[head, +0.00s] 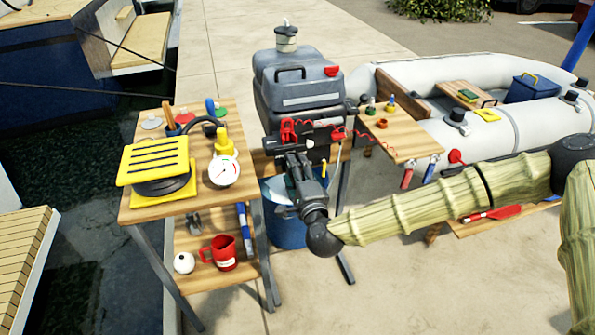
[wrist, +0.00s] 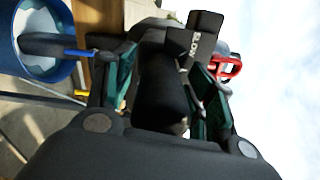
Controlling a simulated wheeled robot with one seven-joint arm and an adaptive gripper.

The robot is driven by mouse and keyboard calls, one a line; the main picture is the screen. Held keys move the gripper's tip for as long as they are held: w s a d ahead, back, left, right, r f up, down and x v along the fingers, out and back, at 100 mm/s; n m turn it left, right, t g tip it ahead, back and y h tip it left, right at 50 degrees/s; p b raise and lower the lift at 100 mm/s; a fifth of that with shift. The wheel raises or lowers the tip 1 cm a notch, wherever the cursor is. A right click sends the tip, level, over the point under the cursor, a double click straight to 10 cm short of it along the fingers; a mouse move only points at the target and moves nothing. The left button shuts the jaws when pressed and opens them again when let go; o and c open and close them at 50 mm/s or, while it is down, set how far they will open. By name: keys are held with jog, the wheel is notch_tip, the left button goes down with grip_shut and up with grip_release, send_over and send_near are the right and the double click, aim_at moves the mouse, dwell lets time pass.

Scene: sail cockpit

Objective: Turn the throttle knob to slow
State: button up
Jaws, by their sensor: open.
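The outboard motor (head: 298,88) is grey and stands upright on a wooden mount at the centre of the head view. In the wrist view a black rounded grip, which looks like the throttle knob (wrist: 160,100), lies between my fingers. Pale lettering that seems to read SLOW shows near its far end. My gripper (head: 297,165) is at the motor's front; its dark fingers also show in the wrist view (wrist: 160,82). It is open, one finger on each side of the knob; I cannot tell whether they touch it. In the head view my gripper hides the knob.
A red clip (head: 288,130) with a coiled red cord is close above my gripper. A wooden stand (head: 135,215) with a yellow pump and gauge is at left, a small wooden shelf (head: 405,150) at right. A blue bucket (head: 285,225) is below, and a grey inflatable boat (head: 480,125) behind.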

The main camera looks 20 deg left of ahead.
jog(key=shift+s, duration=0.1)
jog(key=v, duration=1.2)
jog(key=s+d+f+n+g+h+p, duration=0.2)
jog(key=s+d+f+n+g, duration=0.25)
jog(key=s+f, duration=0.4)
jog(key=s+d+f+n+g+h+p, duration=0.15)
jog(key=s+d+f+n+g, duration=0.35)
jog(key=f, duration=0.7)
jog(key=s+d+f+n+g+h+p, duration=0.1)
jog(key=s+d, duration=0.3)
jog(key=d, duration=0.5)
jog(key=s+d+f+n+g+h+p, duration=0.1)
jog(key=s+d+f+g+h+p, duration=0.1)
jog(key=s+d, duration=0.3)
jog(key=s+d+f+n+g+h+p, duration=0.1)
jog(key=s+d, duration=0.4)
jog(key=d, duration=0.8)
jog(key=shift+f+g+h, duration=0.2)
jog(key=shift+g+h, duration=0.55)
jog(key=shift+h, duration=0.5)
jog(key=shift+s+a, duration=0.1)
